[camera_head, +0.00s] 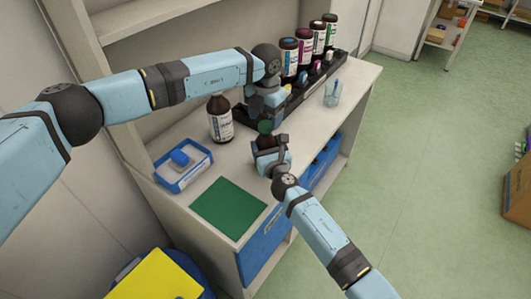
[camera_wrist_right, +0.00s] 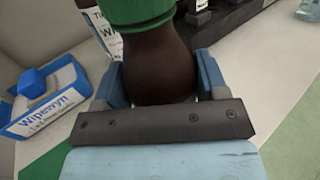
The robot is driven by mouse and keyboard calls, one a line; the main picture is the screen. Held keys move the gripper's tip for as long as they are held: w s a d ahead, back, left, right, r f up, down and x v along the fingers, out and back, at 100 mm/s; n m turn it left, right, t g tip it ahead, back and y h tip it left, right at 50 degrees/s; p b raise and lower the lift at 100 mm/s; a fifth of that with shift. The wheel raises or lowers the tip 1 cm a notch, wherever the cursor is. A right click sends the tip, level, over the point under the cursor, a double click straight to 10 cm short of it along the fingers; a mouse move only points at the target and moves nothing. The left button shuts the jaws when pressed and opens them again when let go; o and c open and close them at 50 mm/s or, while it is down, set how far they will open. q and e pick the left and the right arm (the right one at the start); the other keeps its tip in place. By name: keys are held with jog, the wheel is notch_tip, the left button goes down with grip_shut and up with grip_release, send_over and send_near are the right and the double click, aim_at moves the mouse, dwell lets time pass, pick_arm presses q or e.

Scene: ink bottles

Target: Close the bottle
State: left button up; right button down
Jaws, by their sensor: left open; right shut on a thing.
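My right gripper (camera_head: 268,150) is shut around a dark brown bottle (camera_wrist_right: 158,68), which shows between the blue fingers in the right wrist view. A ridged green cap (camera_head: 265,127) sits at the top of this bottle; it also shows in the right wrist view (camera_wrist_right: 138,12). I cannot tell how tightly it is seated. My left gripper (camera_head: 262,110) is open, just above or behind the green cap; its fingertips are partly hidden. Another brown bottle with a white label (camera_head: 220,119) stands upright on the table, left of the left gripper.
A black rack (camera_head: 300,92) holds several bottles with coloured caps at the back of the white table (camera_head: 180,205). A glass beaker (camera_head: 332,93) stands right of it. A blue and white wipes box (camera_head: 183,165) and a green mat (camera_head: 228,208) lie at the front left.

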pick_arm(q)
jog(key=shift+f, duration=1.2)
jog(key=c, duration=0.9)
jog(key=o, duration=1.1)
jog(key=shift+r, duration=0.1)
notch_tip(320, 180, up, 12)
jog(key=shift+f, duration=0.1)
